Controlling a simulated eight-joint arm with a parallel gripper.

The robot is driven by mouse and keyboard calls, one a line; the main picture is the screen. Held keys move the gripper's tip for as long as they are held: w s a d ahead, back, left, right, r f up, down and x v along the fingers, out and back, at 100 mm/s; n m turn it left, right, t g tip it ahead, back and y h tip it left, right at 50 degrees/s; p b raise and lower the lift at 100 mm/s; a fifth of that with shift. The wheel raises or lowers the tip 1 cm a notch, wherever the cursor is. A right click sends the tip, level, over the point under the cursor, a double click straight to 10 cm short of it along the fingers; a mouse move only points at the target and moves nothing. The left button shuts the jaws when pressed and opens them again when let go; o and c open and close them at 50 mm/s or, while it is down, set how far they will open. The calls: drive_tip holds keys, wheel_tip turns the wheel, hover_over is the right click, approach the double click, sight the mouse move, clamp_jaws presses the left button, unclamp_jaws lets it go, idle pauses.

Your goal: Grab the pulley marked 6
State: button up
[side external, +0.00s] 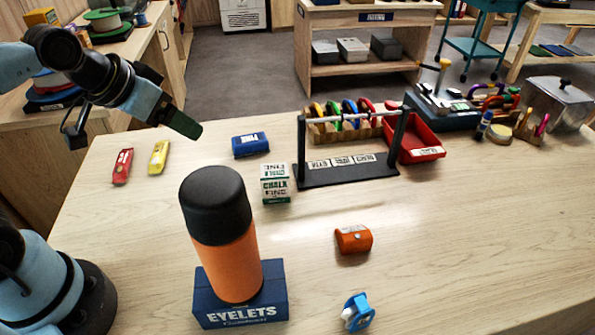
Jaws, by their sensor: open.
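No mark "6" is legible on anything in the side external view. A small blue piece with a white wheel-like part (357,313), pulley-like, lies near the table's front edge. An orange rounded piece with a silver stud (353,239) lies behind it; I cannot tell if it is a pulley. Several coloured rounded pieces (348,112) sit in a wooden holder behind a black bar stand; their marks are not readable. My gripper (187,124) is open and empty, raised above the table's back left, far from all of these.
An orange bottle with a black cap (228,240) stands upright on or just before a blue EYELETS box (240,307). A chalk box (275,184), blue packet (250,145) and black bar stand (348,171) occupy the middle. A red bin (421,153) is behind. The front right is clear.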

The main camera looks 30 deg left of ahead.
sight(359, 311)
drive_tip(key=w+d+r+m+g+h, duration=0.15)
drive_tip(key=d+m+g+h, duration=0.45)
drive_tip(key=d+m, duration=0.7)
drive_tip(key=w+d+m+g+h, duration=0.2)
drive_tip(key=d+m+g+h, duration=0.2)
drive_tip(key=d+m+g, duration=0.8)
drive_tip(key=s+d+f+t, duration=0.1)
drive_tip(key=d+f+t, duration=0.3)
drive_tip(key=f, duration=0.8)
drive_tip(key=x, duration=1.1)
drive_tip(key=shift+s+d+f, duration=0.1)
drive_tip(key=shift+s+f, duration=0.1)
drive_tip(key=shift+f, duration=0.1)
drive_tip(key=shift+c, duration=0.2)
drive_tip(key=c, duration=1.1)
